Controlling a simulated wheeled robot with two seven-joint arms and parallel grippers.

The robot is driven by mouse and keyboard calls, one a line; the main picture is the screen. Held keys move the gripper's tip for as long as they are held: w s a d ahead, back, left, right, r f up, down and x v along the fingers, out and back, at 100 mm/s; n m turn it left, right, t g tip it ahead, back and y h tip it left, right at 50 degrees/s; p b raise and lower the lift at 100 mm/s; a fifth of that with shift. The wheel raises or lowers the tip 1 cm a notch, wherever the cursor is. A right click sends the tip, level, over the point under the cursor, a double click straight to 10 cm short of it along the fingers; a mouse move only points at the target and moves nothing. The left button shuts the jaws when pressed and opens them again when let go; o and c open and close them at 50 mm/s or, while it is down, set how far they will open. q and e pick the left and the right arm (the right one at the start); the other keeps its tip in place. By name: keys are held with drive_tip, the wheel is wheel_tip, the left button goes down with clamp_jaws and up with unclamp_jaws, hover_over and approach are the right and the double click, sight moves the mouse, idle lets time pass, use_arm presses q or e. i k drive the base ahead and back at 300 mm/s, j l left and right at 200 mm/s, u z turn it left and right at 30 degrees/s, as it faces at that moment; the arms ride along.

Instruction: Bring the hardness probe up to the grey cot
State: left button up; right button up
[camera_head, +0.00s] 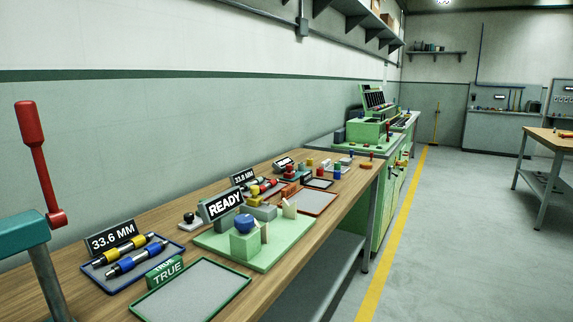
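Neither of my grippers is in view. I cannot tell for sure which thing is the hardness probe or which is the grey cot. On the workbench, a green board (226,252) carries a green block with a blue rounded piece (244,223) on top, low grey blocks (263,212) and upright cream pieces. A blue-rimmed tray (112,284) at the left holds a yellow-banded rod (124,248) and a blue-banded rod (137,259), lying side by side.
A green-rimmed grey tray (196,292) lies at the bench's front, beside a TRUE sign (166,273). A READY sign (221,204) stands behind the board. A teal post with a red lever (36,150) rises at left. A green console (368,130) stands farther back. The floor (450,240) at right is clear.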

sight(289, 174)
drive_tip(key=i, duration=0.45)
drive_tip(key=i+l+u, duration=0.45)
drive_tip(key=l, duration=0.2)
drive_tip(key=i+l+u, duration=0.25)
drive_tip(key=l+u, duration=0.2)
drive_tip(key=l, duration=0.25)
drive_tip(key=i+l+u, duration=0.15)
drive_tip(key=l+u, duration=0.3)
drive_tip(key=l, duration=0.4)
drive_tip(key=l+u, duration=0.45)
drive_tip(key=l, duration=0.4)
drive_tip(key=l+u, duration=0.4)
drive_tip(key=l, duration=0.5)
drive_tip(key=k+j, duration=0.05)
